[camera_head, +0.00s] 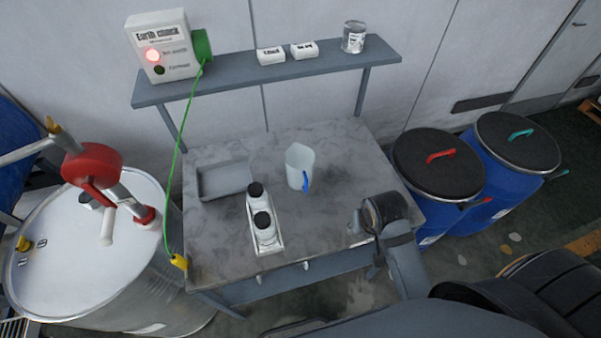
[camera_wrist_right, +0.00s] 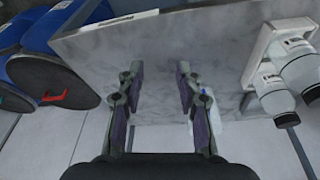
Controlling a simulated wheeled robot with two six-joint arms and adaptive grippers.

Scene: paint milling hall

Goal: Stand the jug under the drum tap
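The jug (camera_head: 297,165) is pale and translucent with a blue handle. It stands upright on the marbled bench top. In the right wrist view the jug (camera_wrist_right: 212,108) shows partly behind one finger. A large metal drum (camera_head: 70,250) stands left of the bench, with a red and grey fitting (camera_head: 95,165) and white spout-like parts above its lid. I cannot tell which part is the tap. My right gripper (camera_head: 362,222) is open over the bench's right side, apart from the jug in the head view; its fingers (camera_wrist_right: 160,75) have nothing between them. My left gripper is not in view.
Two bottles (camera_head: 262,222) in a white holder and a grey tray (camera_head: 225,179) occupy the bench. A green cable runs from the earth-check box (camera_head: 162,45), its red lamp lit, to a yellow clamp (camera_head: 179,262). Blue drums (camera_head: 440,190) stand right.

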